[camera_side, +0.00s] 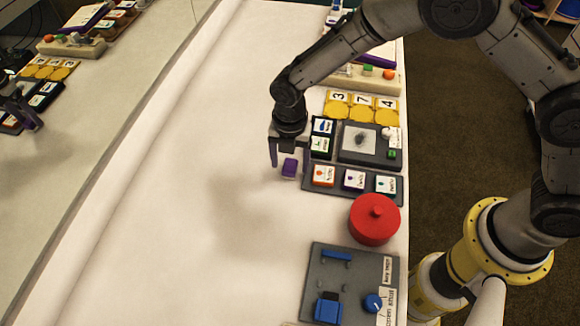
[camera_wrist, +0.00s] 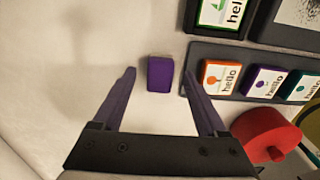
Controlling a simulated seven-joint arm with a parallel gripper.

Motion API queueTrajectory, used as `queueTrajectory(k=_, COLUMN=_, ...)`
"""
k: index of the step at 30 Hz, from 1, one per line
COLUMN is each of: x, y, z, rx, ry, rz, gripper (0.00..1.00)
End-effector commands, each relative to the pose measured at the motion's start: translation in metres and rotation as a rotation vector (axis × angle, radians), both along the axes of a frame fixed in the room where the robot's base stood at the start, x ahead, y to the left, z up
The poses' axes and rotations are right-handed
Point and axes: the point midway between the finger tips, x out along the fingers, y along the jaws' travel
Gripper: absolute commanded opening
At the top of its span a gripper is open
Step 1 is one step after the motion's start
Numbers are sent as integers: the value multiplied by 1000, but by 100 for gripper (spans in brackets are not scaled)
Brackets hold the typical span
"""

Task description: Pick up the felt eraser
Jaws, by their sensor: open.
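The felt eraser (camera_side: 289,168) is a small purple block on the white table, left of the grey tray of cards. My gripper (camera_side: 289,166) is open and points down at the eraser in the side view. In the wrist view the eraser (camera_wrist: 160,73) lies between the lines of the two spread fingers, a little beyond their tips (camera_wrist: 160,75). No contact between fingers and eraser shows. The height of the fingertips above the table is hard to tell.
A grey tray (camera_side: 340,191) with orange, purple and teal cards lies just right of the eraser. A red lidded pot (camera_side: 374,222) stands nearer the camera, beside a grey panel (camera_side: 318,280) with blue parts. A dark whiteboard-like panel (camera_side: 376,157) lies behind. The table's left side is clear.

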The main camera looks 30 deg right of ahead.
Motion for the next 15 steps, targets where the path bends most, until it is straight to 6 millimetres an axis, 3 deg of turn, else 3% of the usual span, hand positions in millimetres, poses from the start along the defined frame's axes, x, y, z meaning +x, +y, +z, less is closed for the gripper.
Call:
queueTrajectory(k=3, x=0, y=0, z=0, rx=0, ry=0, rz=0, gripper=75)
queueTrajectory(k=15, x=0, y=0, z=1, rx=0, ry=0, rz=0, gripper=3)
